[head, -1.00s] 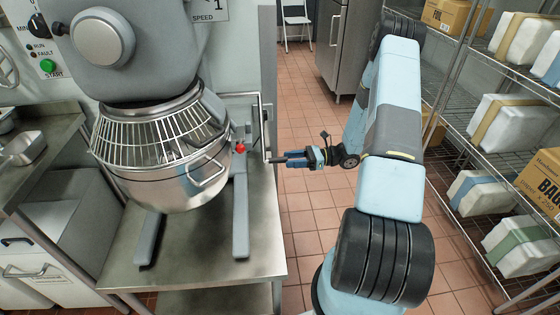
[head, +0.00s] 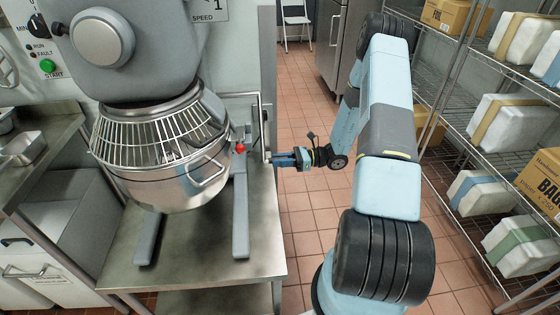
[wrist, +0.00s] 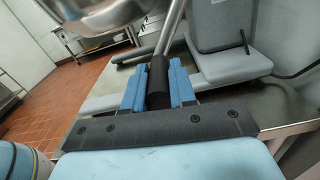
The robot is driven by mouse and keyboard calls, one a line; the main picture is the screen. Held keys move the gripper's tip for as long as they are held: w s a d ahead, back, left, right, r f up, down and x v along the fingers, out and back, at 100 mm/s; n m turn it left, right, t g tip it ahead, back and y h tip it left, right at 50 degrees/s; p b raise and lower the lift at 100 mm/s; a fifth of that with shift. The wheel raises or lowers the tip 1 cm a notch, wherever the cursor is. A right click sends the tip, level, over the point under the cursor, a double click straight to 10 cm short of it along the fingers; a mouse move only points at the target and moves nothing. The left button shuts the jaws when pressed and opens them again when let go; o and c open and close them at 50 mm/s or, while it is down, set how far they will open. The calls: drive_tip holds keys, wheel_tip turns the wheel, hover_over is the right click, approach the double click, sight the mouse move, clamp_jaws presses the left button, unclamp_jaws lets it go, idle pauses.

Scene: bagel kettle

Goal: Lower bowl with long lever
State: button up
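The steel mixer bowl (head: 165,185) hangs under the mixer head, close beneath the wire guard (head: 155,138). The long lever (head: 261,115) is a bent metal rod on the bowl's right side, with a black grip at its low end. My gripper (head: 283,159) is at that grip. In the wrist view the black grip (wrist: 159,82) lies between the two blue fingers of my gripper (wrist: 158,88), one close on each side. I cannot tell whether the fingers press on it. In the head view the fingers cover most of the grip.
A red knob (head: 240,147) sits beside the bowl, left of the lever. The mixer's grey legs (head: 241,215) rest on a steel table (head: 205,250). Wire shelves (head: 470,165) with boxes and wrapped packs stand right of my arm. Tiled floor lies open between.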

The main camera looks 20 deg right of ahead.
clamp_jaws()
drive_tip(key=shift+r, duration=0.1)
